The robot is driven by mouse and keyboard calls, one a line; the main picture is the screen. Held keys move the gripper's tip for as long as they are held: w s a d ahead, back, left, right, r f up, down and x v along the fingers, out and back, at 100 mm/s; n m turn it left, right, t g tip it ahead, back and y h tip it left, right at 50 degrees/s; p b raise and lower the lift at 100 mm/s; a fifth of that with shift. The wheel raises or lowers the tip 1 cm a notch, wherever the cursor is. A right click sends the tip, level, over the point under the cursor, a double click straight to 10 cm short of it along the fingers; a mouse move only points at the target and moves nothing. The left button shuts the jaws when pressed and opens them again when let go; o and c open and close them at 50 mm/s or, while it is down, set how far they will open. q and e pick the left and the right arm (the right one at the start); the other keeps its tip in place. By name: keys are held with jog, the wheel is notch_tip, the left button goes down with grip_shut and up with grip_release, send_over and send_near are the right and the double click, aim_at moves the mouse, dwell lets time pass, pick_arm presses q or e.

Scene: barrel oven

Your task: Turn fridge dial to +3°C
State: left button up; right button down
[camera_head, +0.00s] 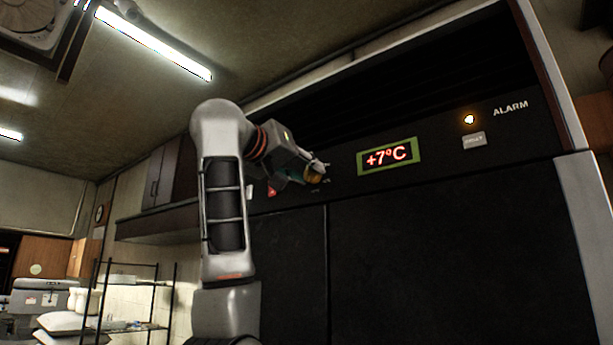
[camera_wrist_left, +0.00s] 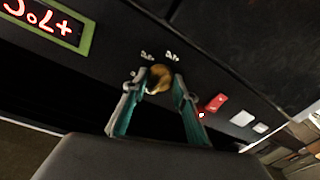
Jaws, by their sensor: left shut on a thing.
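The fridge dial (camera_head: 314,176) is a small round brass-coloured knob on the dark fridge panel. It also shows in the left wrist view (camera_wrist_left: 159,78), with small white markings beside it. My left gripper (camera_head: 311,172) is at the dial, and in the left wrist view its two teal-padded fingers (camera_wrist_left: 158,88) lie on either side of the knob, shut on it. The fingers cover part of the dial, and its exact setting is hard to read. The green-framed display (camera_head: 388,156) reads +7°C in red. My right gripper is not in view.
A red switch (camera_wrist_left: 212,104) sits near the dial in the left wrist view. A wire shelf (camera_head: 130,300) stands at the lower left.

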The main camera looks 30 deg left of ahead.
pick_arm(q)
jog(key=m+b, duration=0.1)
jog(key=m, duration=0.4)
jog(key=shift+m+t, duration=0.3)
jog(key=shift+m, duration=0.1)
jog(key=m, duration=0.2)
jog(key=shift+m+h, duration=0.4)
jog(key=m, duration=0.3)
jog(key=shift+a+h, duration=0.1)
jog(key=shift+h, duration=0.2)
jog(key=m+p, duration=0.1)
jog(key=m, duration=0.4)
jog(key=shift+h, duration=0.3)
jog(key=m+p, duration=0.2)
jog(key=m, duration=0.2)
jog(key=shift+p, duration=0.3)
jog(key=shift+f+m+h+p, duration=0.1)
jog(key=shift+m+h+p, duration=0.3)
jog(key=shift+m, duration=0.5)
jog(key=shift+f, duration=0.1)
